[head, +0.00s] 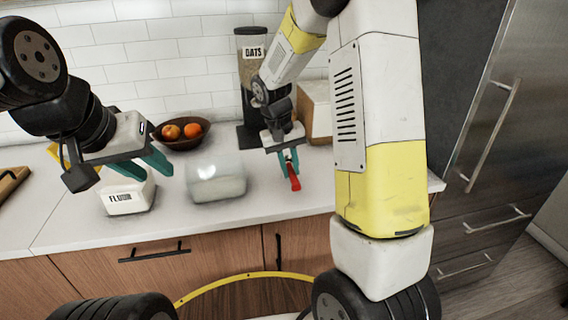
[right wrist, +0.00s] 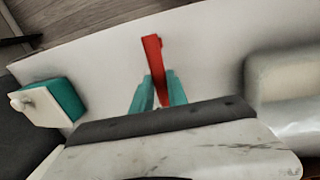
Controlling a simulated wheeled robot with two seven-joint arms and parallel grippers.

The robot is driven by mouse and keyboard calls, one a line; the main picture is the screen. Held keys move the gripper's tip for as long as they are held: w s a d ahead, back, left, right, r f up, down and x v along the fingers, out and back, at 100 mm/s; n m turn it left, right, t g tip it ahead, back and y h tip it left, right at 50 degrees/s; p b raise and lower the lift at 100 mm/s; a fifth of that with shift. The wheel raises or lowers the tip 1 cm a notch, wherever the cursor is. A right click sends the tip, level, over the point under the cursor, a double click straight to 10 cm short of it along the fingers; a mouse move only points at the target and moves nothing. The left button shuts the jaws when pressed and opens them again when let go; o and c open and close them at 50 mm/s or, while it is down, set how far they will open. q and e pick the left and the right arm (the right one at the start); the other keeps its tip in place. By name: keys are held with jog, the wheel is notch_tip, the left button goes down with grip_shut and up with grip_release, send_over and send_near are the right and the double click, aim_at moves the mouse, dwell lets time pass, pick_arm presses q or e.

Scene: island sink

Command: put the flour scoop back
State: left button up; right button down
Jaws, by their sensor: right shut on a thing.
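A red flour scoop (head: 294,178) is held in my right gripper (head: 287,160), which is shut on it just above the counter. In the right wrist view the scoop (right wrist: 154,58) sticks out beyond the teal fingers (right wrist: 157,92). A white container (head: 128,200) labelled FLOUR stands on the counter at the left. My left gripper (head: 142,165) is at this container, its two teal fingers apart near the top. I cannot tell whether they touch it. Its opening is partly hidden by the gripper.
A translucent container (head: 216,183) stands between my grippers. A bowl with oranges (head: 181,134), an OATS jar (head: 252,60) and a pale box (head: 316,108) stand behind. A teal box with a white knobbed lid (right wrist: 50,102) shows in the right wrist view. The front counter is clear.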

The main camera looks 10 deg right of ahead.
aim_at(293, 172)
jog(key=shift+w+d, duration=0.6)
jog(key=shift+w, duration=0.25)
jog(key=shift+w+d+f, duration=0.1)
jog(key=shift+w+f, duration=0.05)
jog(key=shift+f, duration=1.7)
jog(key=c, duration=1.3)
grip_release()
jog(key=shift+f, duration=0.1)
